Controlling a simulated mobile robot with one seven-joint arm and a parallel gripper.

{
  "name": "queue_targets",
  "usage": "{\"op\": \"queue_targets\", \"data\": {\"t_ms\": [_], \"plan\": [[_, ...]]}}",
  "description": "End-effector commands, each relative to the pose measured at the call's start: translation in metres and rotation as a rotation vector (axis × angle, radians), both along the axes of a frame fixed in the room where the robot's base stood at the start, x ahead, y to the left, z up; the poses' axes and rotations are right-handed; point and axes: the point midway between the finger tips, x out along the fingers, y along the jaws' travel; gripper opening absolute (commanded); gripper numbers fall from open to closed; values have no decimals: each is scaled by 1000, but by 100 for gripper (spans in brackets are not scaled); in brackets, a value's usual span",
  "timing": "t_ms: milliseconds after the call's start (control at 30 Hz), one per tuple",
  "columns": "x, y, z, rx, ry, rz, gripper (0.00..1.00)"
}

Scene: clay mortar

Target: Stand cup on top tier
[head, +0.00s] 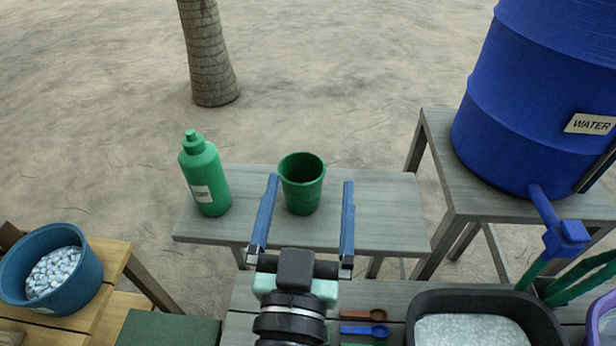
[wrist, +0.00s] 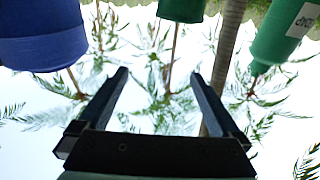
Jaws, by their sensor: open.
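A green cup (head: 302,190) stands upright, mouth up, on a grey plank bench (head: 385,205) in the head view. My gripper (head: 310,181) is open, with its two blue fingers pointing toward the cup, one on each side of it in the picture. Nothing is held between the fingers. In the wrist view the picture looks upside down. The cup (wrist: 182,8) shows there at the top edge, beyond the fingertips of my gripper (wrist: 158,74), partly cut off. I cannot tell which surface is the top tier.
A green bottle (head: 205,180) stands left of the cup on the same bench. A blue water barrel (head: 535,110) with a tap is on a stand (head: 440,150) at right. A blue tub of pebbles (head: 85,290), a black basin (head: 545,325) and measuring spoons (head: 365,330) are nearer.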

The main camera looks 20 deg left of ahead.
Motion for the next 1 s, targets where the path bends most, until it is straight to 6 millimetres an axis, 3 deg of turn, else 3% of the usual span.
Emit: {"op": "queue_targets", "data": {"t_ms": [33,100,233,367,700,1000], "plan": [[-9,5,-20,-8,41,14,100],[-18,9,-37,-15,77,27,100],[-27,12,-53,-21,111,39,100],[-19,16,-55,-23,117,41,100],[33,30,-54,-23,116,41,100],[50,35,-57,-22,117,41,100]]}}
